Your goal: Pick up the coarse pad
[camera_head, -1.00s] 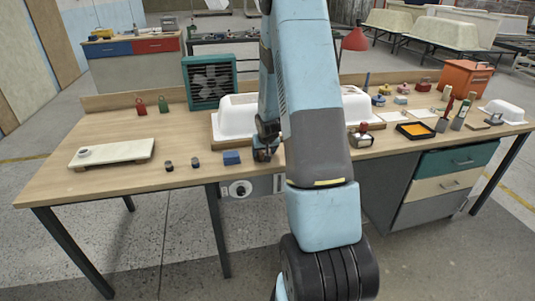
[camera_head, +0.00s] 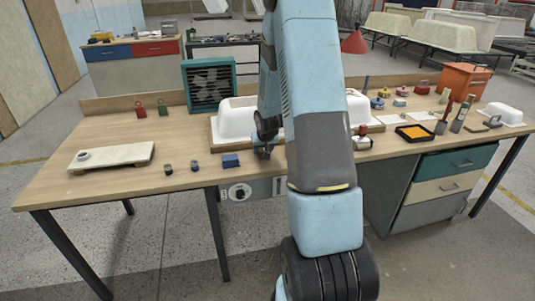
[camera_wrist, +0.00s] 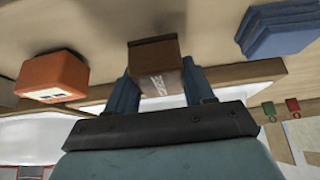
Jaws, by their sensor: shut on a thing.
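The coarse pad is a brown block (camera_wrist: 154,60) with pale lettering on one side, seen at the top middle of the wrist view. My gripper (camera_wrist: 160,88) is shut on it, with one blue-grey finger on each side. In the head view my gripper (camera_head: 264,150) is at the front of the bench, just right of a blue block (camera_head: 231,160). The pad is hardly visible there, dark between the fingers. I cannot tell whether it touches the bench top.
In the wrist view an orange block (camera_wrist: 52,76) lies left of the pad and a stepped blue block (camera_wrist: 279,28) lies right. A white tub shell (camera_head: 236,119) stands behind the gripper. The bench (camera_head: 120,187) has free room at its left front.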

